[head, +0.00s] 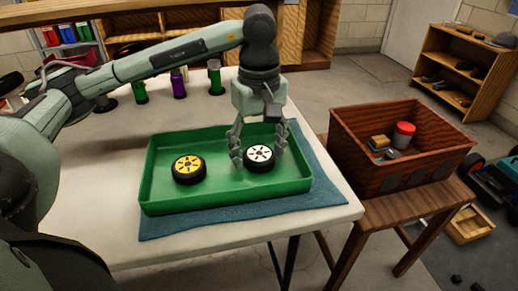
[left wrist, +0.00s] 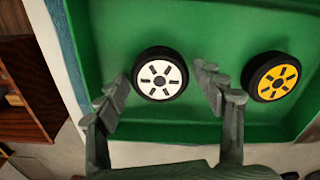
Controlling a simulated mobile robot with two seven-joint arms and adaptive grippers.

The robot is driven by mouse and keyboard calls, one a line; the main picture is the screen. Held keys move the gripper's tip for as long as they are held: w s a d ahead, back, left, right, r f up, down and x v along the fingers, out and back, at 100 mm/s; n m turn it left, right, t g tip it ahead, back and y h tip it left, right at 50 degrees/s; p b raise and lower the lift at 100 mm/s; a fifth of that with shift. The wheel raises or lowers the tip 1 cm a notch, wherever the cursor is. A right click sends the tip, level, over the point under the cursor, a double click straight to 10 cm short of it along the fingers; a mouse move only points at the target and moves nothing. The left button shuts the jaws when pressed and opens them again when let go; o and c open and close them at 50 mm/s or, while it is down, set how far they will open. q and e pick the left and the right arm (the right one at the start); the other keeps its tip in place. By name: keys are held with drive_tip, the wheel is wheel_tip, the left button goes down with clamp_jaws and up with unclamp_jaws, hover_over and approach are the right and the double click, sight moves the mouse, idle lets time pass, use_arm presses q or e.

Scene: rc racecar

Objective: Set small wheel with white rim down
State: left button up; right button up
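The small wheel with the white rim (head: 261,156) lies flat, rim up, on the floor of the green tray (head: 165,155), right of its middle. My left gripper (head: 259,150) points down over it. Its fingers stand on either side of the wheel. In the left wrist view, the left gripper (left wrist: 163,80) is open, with a small gap between each finger and the white-rimmed wheel (left wrist: 160,77). My right gripper is in neither view.
A yellow-rimmed wheel (head: 189,169) lies left in the tray. The tray sits on a blue cloth (head: 325,190) on a white table (head: 110,165). Several bottles stand behind it. A wooden crate (head: 400,175) with small items stands on a stool to the right.

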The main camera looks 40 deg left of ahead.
sight(260, 153)
use_arm(q)
drive_tip(key=shift+r, duration=0.85)
wheel_tip(260, 153, up, 8)
drive_tip(key=shift+f+p, duration=0.2)
drive_tip(key=shift+p, duration=0.5)
drive_tip(key=shift+r+p, duration=0.4)
drive_tip(key=shift+r, duration=1.15)
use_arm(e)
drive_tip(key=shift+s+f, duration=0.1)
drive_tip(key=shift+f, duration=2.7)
